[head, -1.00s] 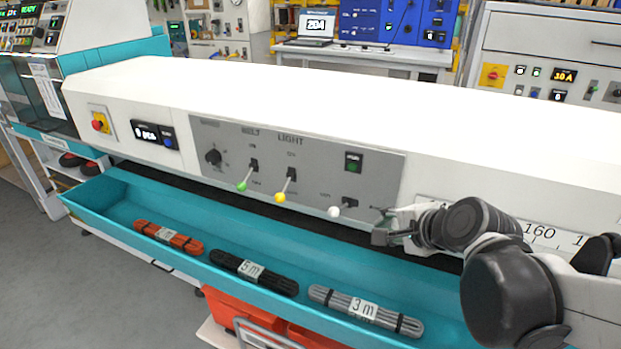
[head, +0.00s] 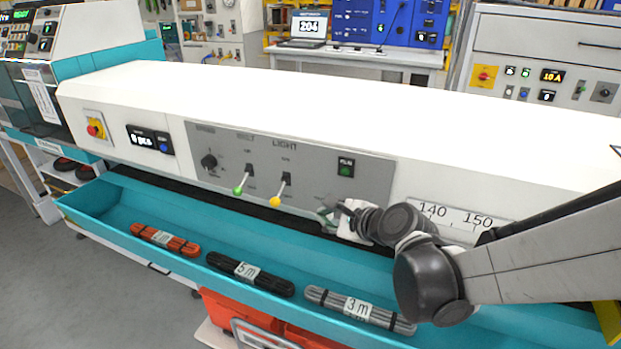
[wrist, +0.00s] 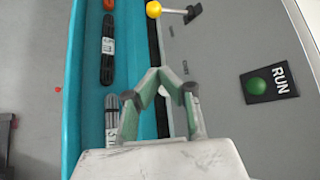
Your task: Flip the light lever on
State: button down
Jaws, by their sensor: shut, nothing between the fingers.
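The light lever (head: 286,182) is on the grey control panel (head: 232,185), under the LIGHT label. It has a yellow ball knob (head: 275,201) and points downward. The yellow knob also shows at the top of the wrist view (wrist: 153,9), beyond my fingertips. My gripper (head: 325,212) is shut and empty, to the right of and slightly below the yellow knob, with a gap between them. In the wrist view my gripper's fingertips (wrist: 160,72) converge, and a white knob (wrist: 164,90) shows partly behind them.
A green RUN button (head: 345,170) is to the upper right. Below runs a teal trough (head: 130,205) with orange, black and grey cable bundles. The space before the panel's left part is clear.

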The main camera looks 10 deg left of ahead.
aim_at(280, 192)
jog(key=w+a+f, duration=0.3)
jog(key=w+a, duration=0.2)
jog(key=a, duration=0.5)
jog(key=shift+w, duration=0.2)
jog(key=shift+r, duration=0.1)
dwell(0.4)
